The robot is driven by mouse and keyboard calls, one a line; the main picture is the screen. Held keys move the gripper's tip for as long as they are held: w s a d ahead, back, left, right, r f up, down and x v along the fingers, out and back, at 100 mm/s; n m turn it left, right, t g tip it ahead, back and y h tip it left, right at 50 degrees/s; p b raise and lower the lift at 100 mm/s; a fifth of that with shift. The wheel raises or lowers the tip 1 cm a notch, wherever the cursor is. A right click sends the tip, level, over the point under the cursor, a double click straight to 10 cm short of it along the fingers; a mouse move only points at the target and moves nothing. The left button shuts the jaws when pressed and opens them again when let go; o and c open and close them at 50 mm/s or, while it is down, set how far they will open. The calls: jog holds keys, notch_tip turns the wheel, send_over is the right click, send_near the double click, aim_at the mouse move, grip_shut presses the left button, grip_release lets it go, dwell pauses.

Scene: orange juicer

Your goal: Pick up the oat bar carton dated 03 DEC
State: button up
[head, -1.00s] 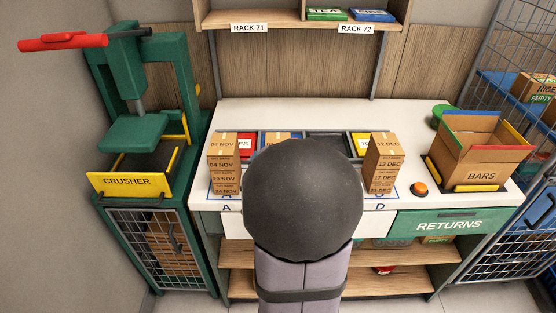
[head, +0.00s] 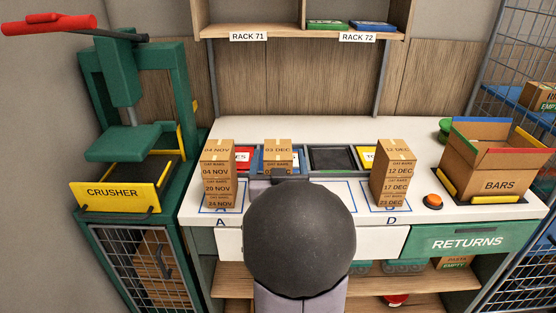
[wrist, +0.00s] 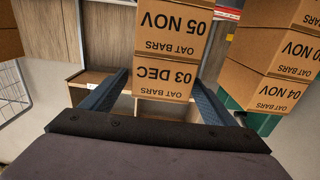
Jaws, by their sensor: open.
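The oat bar carton dated 03 DEC (head: 278,158) is the top one of a brown stack at the middle of the counter. In the wrist view, which shows labels upside down, the 03 DEC carton (wrist: 163,80) is directly ahead, with a 05 NOV carton (wrist: 174,30) in the same stack. My gripper (wrist: 162,78) is open, with one finger on each side of the 03 DEC carton in that picture. Contact cannot be told. In the head view my arm hides the stack's lower part.
A left stack (head: 219,172) includes 04 NOV, 20 NOV and 24 NOV cartons. A right stack (head: 394,175) includes 12 DEC and 17 DEC. An orange button (head: 432,201) and the BARS box (head: 490,175) stand right; the yellow-fronted crusher (head: 118,195) stands left.

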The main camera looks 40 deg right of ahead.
aim_at(278, 141)
jog(key=shift+x, duration=0.9)
jog(key=shift+r+p+x, duration=0.1)
jog(key=shift+p+x, duration=0.4)
jog(key=shift+x, duration=0.4)
jog(key=shift+r+p+x, duration=0.15)
jog(key=shift+p+x, duration=0.35)
jog(key=shift+x, duration=1.2)
jog(key=shift+f, duration=0.1)
jog(key=c, duration=1.2)
jog(key=shift+c, duration=0.2)
